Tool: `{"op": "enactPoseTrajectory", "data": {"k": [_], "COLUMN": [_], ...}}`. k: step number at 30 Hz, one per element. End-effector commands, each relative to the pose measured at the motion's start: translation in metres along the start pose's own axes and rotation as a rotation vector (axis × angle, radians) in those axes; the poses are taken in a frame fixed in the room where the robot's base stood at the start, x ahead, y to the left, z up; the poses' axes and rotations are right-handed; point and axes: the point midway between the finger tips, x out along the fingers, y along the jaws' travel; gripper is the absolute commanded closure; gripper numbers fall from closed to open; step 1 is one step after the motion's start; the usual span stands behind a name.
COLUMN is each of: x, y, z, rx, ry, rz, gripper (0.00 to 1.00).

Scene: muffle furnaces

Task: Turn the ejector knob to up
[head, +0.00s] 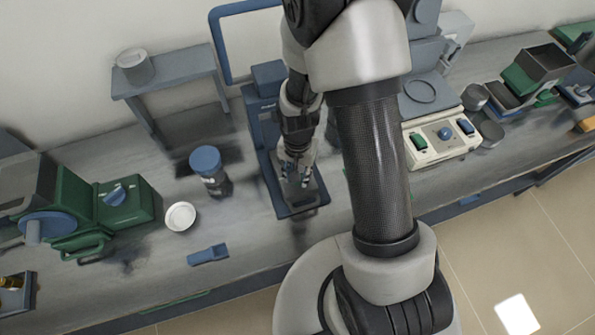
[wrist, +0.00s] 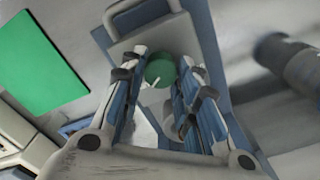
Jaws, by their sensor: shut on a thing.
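A round green knob (wrist: 159,71) with a white mark toward its lower left shows in the wrist view, on the pale face of a blue-framed device (wrist: 150,38). My gripper (wrist: 164,62) has a finger on each side of the knob and is shut on it. In the head view my gripper (head: 297,168) is at the blue upright device (head: 262,115), above its base plate (head: 300,212). The knob is hidden there by my gripper. The fingers cover parts of the knob's sides in the wrist view.
A blue-lidded jar (head: 206,165), a white dish (head: 181,217) and a green box with a blue knob (head: 128,205) stand to the left. A pale instrument (head: 440,140) stands to the right, beyond my arm. The bench front is mostly clear.

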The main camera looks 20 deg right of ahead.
Motion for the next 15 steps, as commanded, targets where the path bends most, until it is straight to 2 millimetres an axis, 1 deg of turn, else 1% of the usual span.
{"op": "enactPoseTrajectory", "data": {"k": [6,15], "x": [-0.0003,-0.0003], "y": [0.0001,0.0001], "z": [-0.0002,-0.0002], "rx": [0.068,0.092], "ry": [0.001,0.000], "rz": [0.000,-0.001], "gripper": [0.95,0.95]}}
